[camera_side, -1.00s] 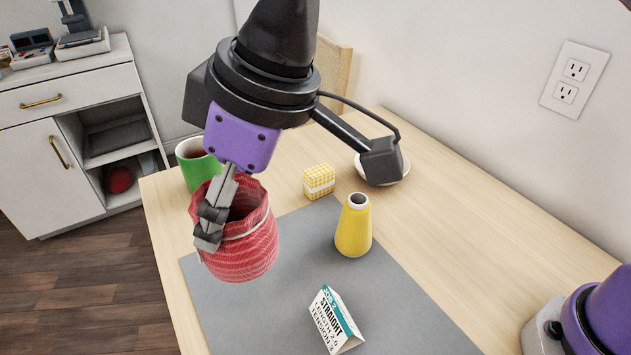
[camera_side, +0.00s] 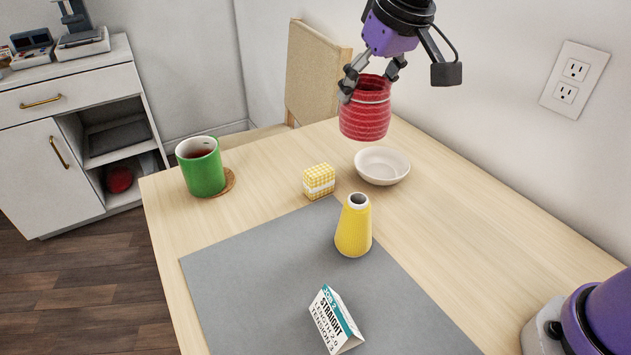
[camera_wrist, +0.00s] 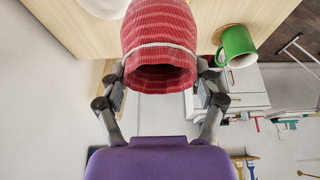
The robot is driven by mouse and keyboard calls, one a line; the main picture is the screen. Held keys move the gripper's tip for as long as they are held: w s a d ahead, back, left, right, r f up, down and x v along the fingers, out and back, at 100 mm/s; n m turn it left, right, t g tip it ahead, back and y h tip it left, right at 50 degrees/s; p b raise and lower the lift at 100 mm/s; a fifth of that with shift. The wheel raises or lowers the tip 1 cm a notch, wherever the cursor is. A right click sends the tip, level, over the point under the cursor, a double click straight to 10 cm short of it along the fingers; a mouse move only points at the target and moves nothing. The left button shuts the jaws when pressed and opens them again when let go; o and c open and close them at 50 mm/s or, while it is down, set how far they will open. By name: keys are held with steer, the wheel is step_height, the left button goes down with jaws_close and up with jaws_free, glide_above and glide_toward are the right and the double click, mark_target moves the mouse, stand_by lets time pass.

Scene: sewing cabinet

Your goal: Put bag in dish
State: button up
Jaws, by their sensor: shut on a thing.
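The red striped cloth bag (camera_side: 365,117) has an open top with a pale band below it. My gripper (camera_side: 371,82) is shut on the bag near its rim and holds it upright in the air. In the wrist view the bag (camera_wrist: 158,35) sits between both fingers of my gripper (camera_wrist: 161,85). The dish (camera_side: 382,172) is white, shallow and empty on the table. The bag hangs above and slightly left of it in the side view. Part of the dish (camera_wrist: 104,5) shows at the top of the wrist view.
A yellow thread cone (camera_side: 354,228) and a folded card (camera_side: 335,322) stand on the grey mat (camera_side: 250,270). A yellow checked box (camera_side: 319,182) is left of the dish. A green mug (camera_side: 201,168) stands on a coaster. A chair (camera_side: 315,70) is behind the table.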

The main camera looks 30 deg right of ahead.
mark_target(369, 113)
steer(key=f, duration=0.2)
steer(key=d+f, duration=0.1)
steer(key=f, duration=0.2)
steer(key=shift+w, duration=0.15)
steer(key=shift+w+d+f, duration=0.85)
steer(key=shift+d+f, duration=0.8)
steer(key=shift+f, duration=0.2)
steer(key=shift+w+d+f, duration=0.9)
steer(key=shift+d+f, duration=0.7)
steer(key=shift+f, duration=0.2)
steer(key=shift+w+d+f, duration=0.85)
steer(key=shift+d+f, duration=0.8)
steer(key=shift+f, duration=0.2)
steer(key=shift+f, duration=0.1)
steer(key=o, duration=1)
steer(key=shift+o, duration=0.2)
